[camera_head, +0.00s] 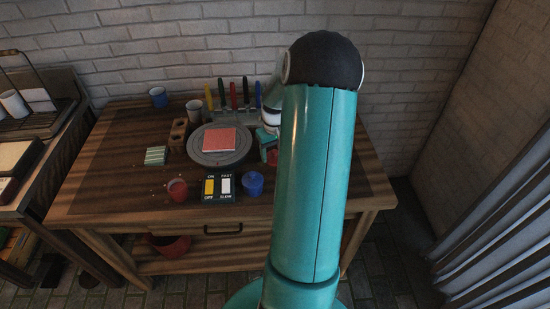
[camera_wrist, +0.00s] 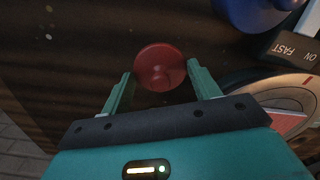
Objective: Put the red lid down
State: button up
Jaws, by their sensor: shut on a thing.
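The red lid (camera_wrist: 160,66) is a round red disc with a small knob, between my gripper's two teal fingers in the wrist view. My gripper (camera_wrist: 159,72) is shut on it, one finger at each side of the rim. In the head view the red lid (camera_head: 272,158) shows as a small red patch under my gripper (camera_head: 267,150), right of the turntable (camera_head: 194,151) and partly hidden by my arm. The wooden table (camera_head: 130,190) is below it. I cannot tell if the lid touches the table.
An open red pot (camera_head: 178,190) stands front left, the switch box (camera_head: 219,197) front middle, and a blue pot (camera_head: 253,183) right of the box. A red tile (camera_head: 219,140) lies on the turntable. Behind are a brush rack (camera_head: 230,115) and cups. Bare wood shows around the lid.

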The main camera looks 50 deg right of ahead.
aim_at(275, 157)
jog(key=shift+d+f, duration=0.3)
jog(key=shift+f, duration=1.45)
jog(key=shift+f, duration=0.2)
jog(key=o, duration=1)
jog(key=shift+c, duration=0.2)
